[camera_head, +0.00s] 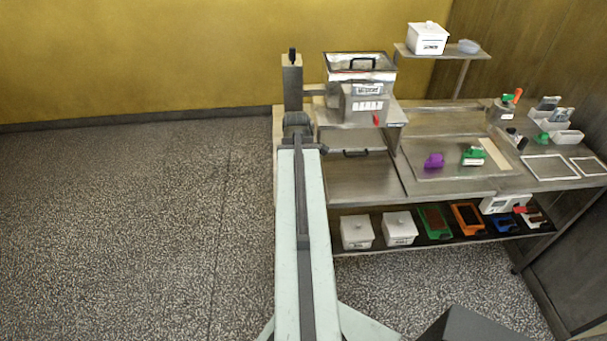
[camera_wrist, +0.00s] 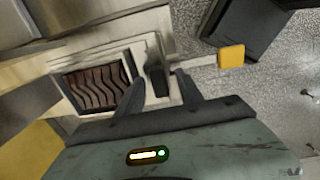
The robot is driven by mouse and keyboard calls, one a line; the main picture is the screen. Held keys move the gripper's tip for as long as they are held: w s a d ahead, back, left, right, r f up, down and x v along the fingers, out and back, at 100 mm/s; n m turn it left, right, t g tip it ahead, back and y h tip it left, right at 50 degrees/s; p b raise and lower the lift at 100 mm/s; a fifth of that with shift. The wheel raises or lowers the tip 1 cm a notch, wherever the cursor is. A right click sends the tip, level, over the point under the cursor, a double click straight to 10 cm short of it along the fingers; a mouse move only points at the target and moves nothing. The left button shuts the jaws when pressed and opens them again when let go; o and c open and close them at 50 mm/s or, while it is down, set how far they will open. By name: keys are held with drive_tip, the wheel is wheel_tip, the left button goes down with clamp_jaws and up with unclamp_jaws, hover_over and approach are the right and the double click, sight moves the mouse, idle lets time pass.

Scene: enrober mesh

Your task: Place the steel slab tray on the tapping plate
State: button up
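In the wrist view a pale rectangular tray (camera_wrist: 140,54) holds a dark brown slab with wavy lines and looks like the slab tray. A dark upright grip (camera_wrist: 157,72) stands at its right side. My gripper (camera_wrist: 162,72) has its two fingers apart, one on each side of this grip. I see a gap at the right finger; contact at the left finger is unclear. In the head view my arm runs up the middle, and its far end hides the gripper and this tray. I cannot make out the tapping plate with certainty.
A yellow tab (camera_wrist: 231,55) on a thin rod sticks out right of the grip. In the head view a steel bench (camera_head: 365,178) carries a machine (camera_head: 360,100), with coloured trays and white boxes (camera_head: 357,232) on the lower shelf. The floor at left is clear.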

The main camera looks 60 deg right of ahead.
drive_tip(key=shift+r, duration=0.1)
wheel_tip(320, 180, up, 12)
drive_tip(key=p, duration=1.2)
drive_tip(key=shift+s+a, duration=0.25)
drive_tip(key=shift+a, duration=0.05)
